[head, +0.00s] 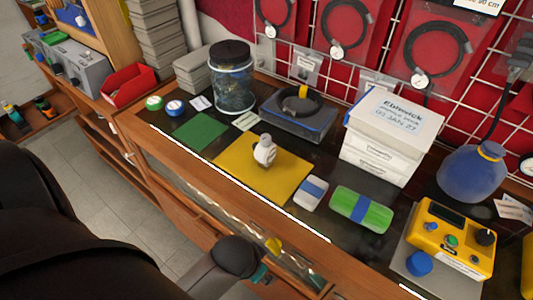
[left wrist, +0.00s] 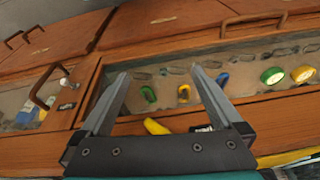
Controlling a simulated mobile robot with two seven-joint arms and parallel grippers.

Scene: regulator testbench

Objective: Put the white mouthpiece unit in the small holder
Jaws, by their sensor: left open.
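The white mouthpiece unit (head: 264,151) stands on the yellow mat (head: 235,170) on the counter in the head view. I cannot clearly pick out the small holder. My left gripper (left wrist: 160,72) is open in the left wrist view, with nothing held between its fingers. It faces the wooden front of the counter and a glass-fronted section. In the head view my left wrist is at the lower middle, in front of the counter's edge and apart from the mouthpiece unit; its fingers are not clear there. My right gripper is not in view.
A white block (head: 312,192) and a green block (head: 361,208), both with blue bands, lie right of the mat. White boxes (head: 385,145), a yellow device (head: 450,240), a glass jar (head: 232,85) and a grey tray (head: 298,125) stand around. A green mat (head: 201,131) is bare.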

